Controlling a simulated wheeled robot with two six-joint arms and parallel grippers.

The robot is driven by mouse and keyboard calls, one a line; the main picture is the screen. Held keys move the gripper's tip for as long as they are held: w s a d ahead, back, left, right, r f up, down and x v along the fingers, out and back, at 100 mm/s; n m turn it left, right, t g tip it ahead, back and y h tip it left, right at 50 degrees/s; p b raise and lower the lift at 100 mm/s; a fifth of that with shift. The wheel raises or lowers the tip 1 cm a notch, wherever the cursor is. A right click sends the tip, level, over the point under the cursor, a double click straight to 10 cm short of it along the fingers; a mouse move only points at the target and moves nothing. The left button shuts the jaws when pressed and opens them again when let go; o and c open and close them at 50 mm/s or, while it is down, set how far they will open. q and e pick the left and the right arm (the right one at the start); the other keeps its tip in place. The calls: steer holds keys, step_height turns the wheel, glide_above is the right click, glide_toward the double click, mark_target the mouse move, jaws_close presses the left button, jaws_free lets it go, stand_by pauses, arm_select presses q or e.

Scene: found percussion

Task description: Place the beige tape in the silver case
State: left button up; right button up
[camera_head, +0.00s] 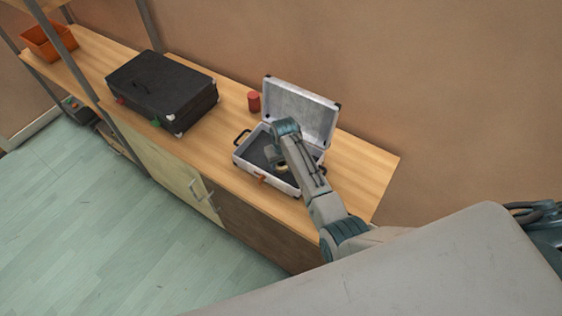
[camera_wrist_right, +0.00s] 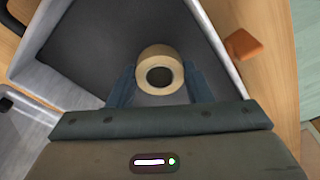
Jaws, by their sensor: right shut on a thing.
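The silver case (camera_head: 303,110) stands open on the wooden counter, its lid raised at the back and its dark-lined tray at the front. My right gripper (camera_wrist_right: 160,88) is shut on the beige tape (camera_wrist_right: 160,56), a ring-shaped roll, and the wrist view shows the tape over the case's dark lining (camera_wrist_right: 95,40). I cannot tell whether the tape touches the lining. In the head view the beige tape (camera_head: 281,168) shows only partly, below my right gripper (camera_head: 279,164). My left gripper is not in view.
A closed black case (camera_head: 162,88) lies left on the counter (camera_head: 350,180). A red cylinder (camera_head: 254,101) stands behind the silver case's left side. An orange latch (camera_wrist_right: 243,44) sticks out at its front rim. An orange bin (camera_head: 48,42) is far left.

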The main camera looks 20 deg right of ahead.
mark_target(283, 168)
steer(key=shift+s+f, duration=0.1)
steer(key=shift+f, duration=0.35)
steer(key=o, duration=1)
steer(key=shift+o, duration=0.2)
steer(key=shift+r, duration=0.45)
arm_select(q)
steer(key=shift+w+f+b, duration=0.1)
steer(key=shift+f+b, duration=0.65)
steer(key=shift+b, duration=0.15)
arm_select(e)
step_height(283, 168, up, 11)
steer(key=s, duration=0.1)
steer(key=shift+s+r, duration=0.15)
steer(key=shift+s, duration=0.1)
